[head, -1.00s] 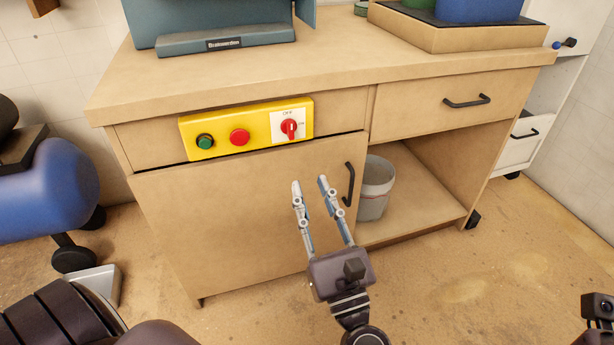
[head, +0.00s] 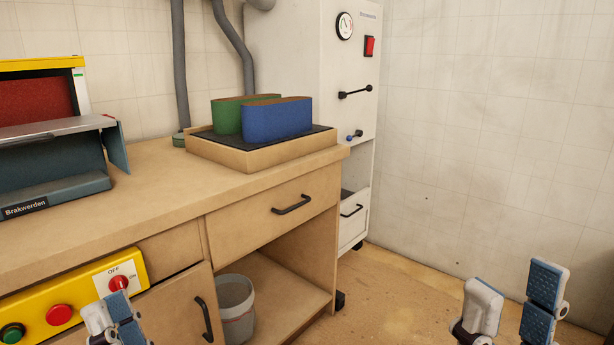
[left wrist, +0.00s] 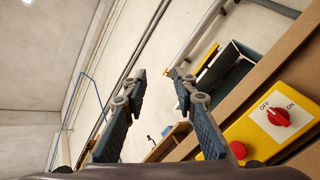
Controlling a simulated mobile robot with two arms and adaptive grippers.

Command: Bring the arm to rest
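My left gripper (head: 116,308) is at the lower left of the head view, in front of the cabinet and close to the yellow switch panel (head: 30,308). In the left wrist view its two fingers (left wrist: 157,86) stand apart with nothing between them. My right gripper (head: 515,300) is at the lower right of the head view, over open floor. Its fingers stand apart and hold nothing visible. Both arms behind the grippers are mostly out of the head view.
The workbench (head: 160,195) fills the left, with a tray (head: 265,153) of green and blue sanding belts on top. The panel has a red rotary switch (left wrist: 278,117). A grey bucket (head: 236,305) stands in the open shelf. A white cabinet (head: 350,100) stands behind. Floor at right is clear.

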